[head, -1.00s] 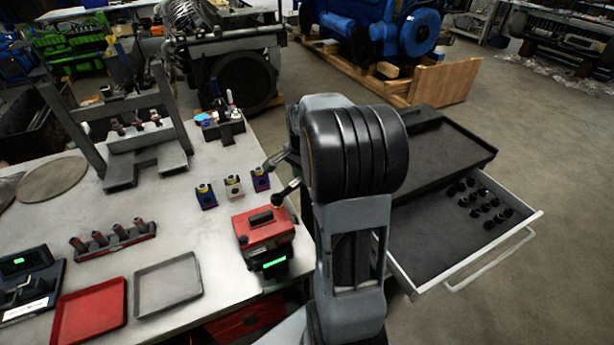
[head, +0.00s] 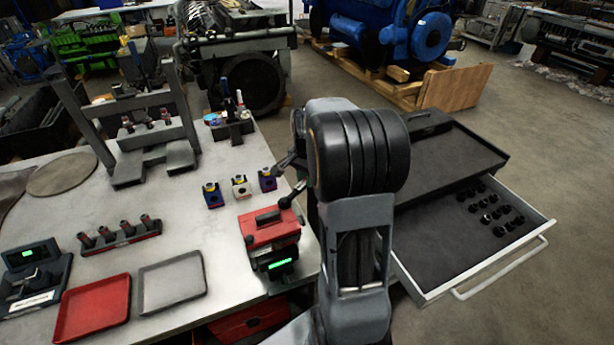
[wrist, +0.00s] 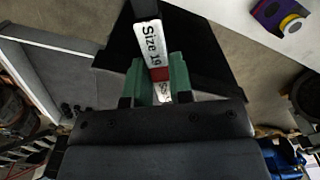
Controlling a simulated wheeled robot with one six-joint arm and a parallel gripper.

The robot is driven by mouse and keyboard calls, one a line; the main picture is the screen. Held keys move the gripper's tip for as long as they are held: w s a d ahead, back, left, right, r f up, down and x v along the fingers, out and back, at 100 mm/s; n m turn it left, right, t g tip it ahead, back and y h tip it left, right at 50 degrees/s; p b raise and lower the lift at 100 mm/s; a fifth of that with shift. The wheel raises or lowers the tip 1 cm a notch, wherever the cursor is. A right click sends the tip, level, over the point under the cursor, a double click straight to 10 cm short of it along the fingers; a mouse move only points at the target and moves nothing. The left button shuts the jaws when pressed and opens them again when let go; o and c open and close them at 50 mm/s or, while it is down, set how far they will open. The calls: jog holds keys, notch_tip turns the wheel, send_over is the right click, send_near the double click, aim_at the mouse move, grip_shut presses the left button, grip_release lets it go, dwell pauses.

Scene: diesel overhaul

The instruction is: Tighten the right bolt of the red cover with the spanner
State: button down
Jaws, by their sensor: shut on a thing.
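My gripper (wrist: 161,82) has green fingers shut on a spanner (wrist: 149,42) in the wrist view. In the head view my arm hides most of the gripper. A red box-shaped unit (head: 268,229) with a dark handle and a lit green display stands at the table's right edge, just left of my arm. I cannot tell whether it is the red cover, and I cannot make out its bolts.
Three small blocks with yellow tops stand behind the red unit; the purple one (head: 267,180) also shows in the wrist view (wrist: 282,16). A red tray (head: 92,308) and a grey tray (head: 172,281) lie at the front. An open drawer (head: 440,262) with black sockets juts out at right.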

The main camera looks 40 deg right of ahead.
jog(key=shift+s+d+m+b, duration=0.15)
jog(key=shift+s+m, duration=0.6)
jog(key=shift+m, duration=0.15)
jog(key=shift+s+d+m+b, duration=0.1)
jog(key=shift+s+m+b, duration=0.05)
jog(key=shift+s+m, duration=0.65)
jog(key=shift+w, duration=0.1)
jog(key=shift+s+a+m, duration=0.15)
jog(key=shift+s+m, duration=1.3)
jog(key=shift+m, duration=0.35)
jog(key=shift+s+a+m+b, duration=0.25)
jog(key=shift+s+a+m, duration=0.1)
jog(key=shift+s+m, duration=0.45)
jog(key=shift+s+a+m+b, duration=0.25)
jog(key=shift+s+m, duration=0.35)
jog(key=shift+m, duration=0.3)
